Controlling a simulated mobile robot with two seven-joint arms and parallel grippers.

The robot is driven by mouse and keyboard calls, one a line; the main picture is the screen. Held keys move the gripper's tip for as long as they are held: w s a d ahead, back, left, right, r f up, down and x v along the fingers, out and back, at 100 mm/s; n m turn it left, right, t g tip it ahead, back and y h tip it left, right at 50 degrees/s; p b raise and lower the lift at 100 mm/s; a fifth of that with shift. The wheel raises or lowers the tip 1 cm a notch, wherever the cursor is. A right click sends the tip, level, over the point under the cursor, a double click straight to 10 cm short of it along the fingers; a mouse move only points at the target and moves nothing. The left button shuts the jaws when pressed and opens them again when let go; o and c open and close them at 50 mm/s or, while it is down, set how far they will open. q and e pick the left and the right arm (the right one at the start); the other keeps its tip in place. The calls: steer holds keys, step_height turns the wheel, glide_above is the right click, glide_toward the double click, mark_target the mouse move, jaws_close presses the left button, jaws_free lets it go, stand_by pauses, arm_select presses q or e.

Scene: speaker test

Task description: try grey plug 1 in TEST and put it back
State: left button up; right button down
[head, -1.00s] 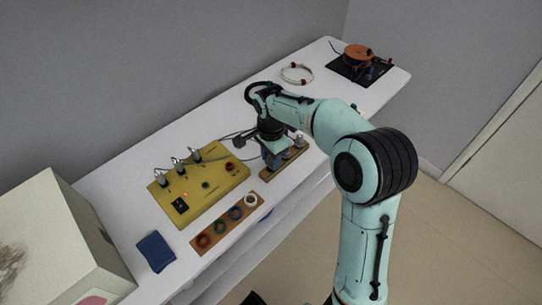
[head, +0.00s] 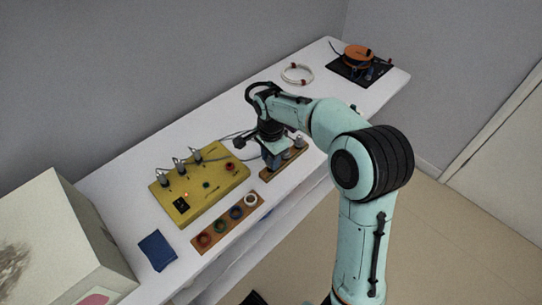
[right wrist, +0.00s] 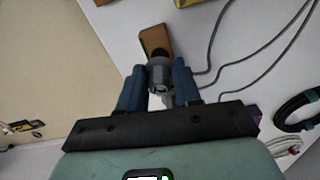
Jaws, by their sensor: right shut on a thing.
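My right gripper (head: 273,163) is at the wooden rack (head: 267,176) on the white table. In the right wrist view its two blue fingers (right wrist: 158,88) are shut on a grey plug (right wrist: 158,72). The rack also shows in that view (right wrist: 153,38), just beyond the plug. I cannot tell whether the plug is seated in the rack or just clear of it. Two other grey plugs (head: 298,142) stand at the rack's far end. The yellow test box (head: 215,202) lies left of the gripper, with several plugs and sockets on top. My left gripper is not in view.
A wooden strip with coloured rings (head: 217,233) lies in front of the box, a dark blue cloth (head: 157,251) at the left. A white cable coil (head: 297,73) and an orange reel (head: 358,56) are at the far end. Grey cables (right wrist: 235,65) run near the gripper.

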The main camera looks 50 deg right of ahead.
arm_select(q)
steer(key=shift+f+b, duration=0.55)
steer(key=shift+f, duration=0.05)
arm_select(e)
steer(key=shift+f, duration=0.9)
steer(key=c, duration=0.7)
jaws_free()
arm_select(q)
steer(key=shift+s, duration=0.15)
arm_select(e)
steer(key=shift+r, duration=0.15)
step_height(320, 180, up, 3)
steer(key=p, duration=0.2)
steer(key=shift+f+p, duration=0.2)
steer(key=shift+p, duration=0.2)
steer(key=shift+r+p, duration=2.3)
steer(key=shift+r, duration=0.05)
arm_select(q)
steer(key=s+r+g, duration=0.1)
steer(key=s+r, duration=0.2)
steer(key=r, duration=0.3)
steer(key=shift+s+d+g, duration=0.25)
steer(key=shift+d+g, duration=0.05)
